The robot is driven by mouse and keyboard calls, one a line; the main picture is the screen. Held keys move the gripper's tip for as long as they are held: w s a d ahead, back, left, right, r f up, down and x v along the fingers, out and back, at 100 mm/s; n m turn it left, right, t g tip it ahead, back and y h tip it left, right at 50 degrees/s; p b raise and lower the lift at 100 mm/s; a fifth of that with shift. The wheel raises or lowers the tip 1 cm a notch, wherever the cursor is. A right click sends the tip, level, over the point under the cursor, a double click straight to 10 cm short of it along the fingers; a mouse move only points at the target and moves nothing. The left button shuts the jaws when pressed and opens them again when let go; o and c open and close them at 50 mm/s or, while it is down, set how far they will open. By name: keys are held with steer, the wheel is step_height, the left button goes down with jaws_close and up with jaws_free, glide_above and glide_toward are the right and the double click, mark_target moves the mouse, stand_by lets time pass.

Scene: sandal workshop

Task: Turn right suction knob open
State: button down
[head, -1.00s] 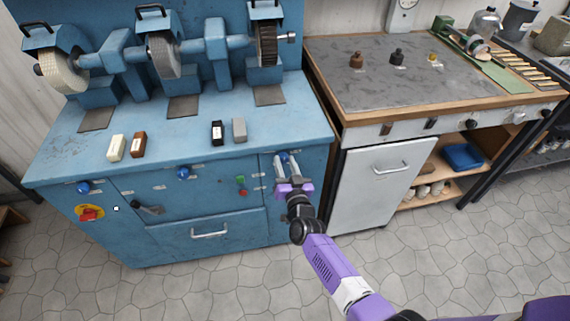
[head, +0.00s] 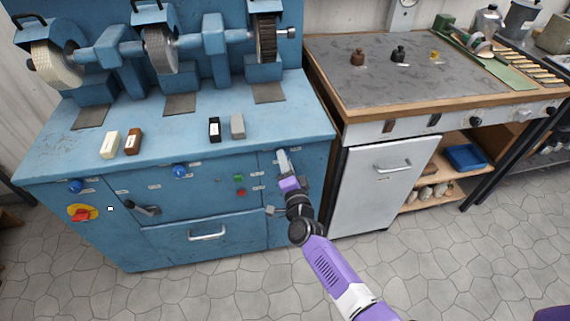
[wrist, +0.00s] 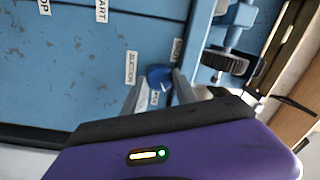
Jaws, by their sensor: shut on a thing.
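The right suction knob (wrist: 160,77) is blue and round and sits on the blue cabinet front. In the wrist view it lies between the two fingers of my gripper (wrist: 158,90), which is shut on it. A "SUCTION" label (wrist: 131,67) and a "SHUT" label (wrist: 177,51) are beside it. In the head view my gripper (head: 283,160) is at the cabinet's upper right front, its fingers almost in line with each other, and it hides the knob there. The knob's pointer position cannot be told.
Two other blue knobs (head: 179,170) (head: 76,186) are farther left on the front. A green and a red button (head: 239,192), a drawer handle (head: 207,236) and a red-yellow switch (head: 82,213) are also there. A white cabinet door (head: 380,185) stands to the right.

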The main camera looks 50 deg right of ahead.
steer(key=m+b, duration=0.2)
steer(key=m, duration=0.4)
steer(key=shift+f, duration=0.15)
steer(key=shift+m, duration=0.4)
steer(key=c, duration=1)
jaws_free()
steer(key=shift+o, duration=0.2)
steer(key=shift+a, duration=0.1)
steer(key=p+v, duration=0.1)
steer(key=v, duration=0.6)
steer(key=shift+s+a, duration=0.25)
steer(key=shift+s, duration=0.05)
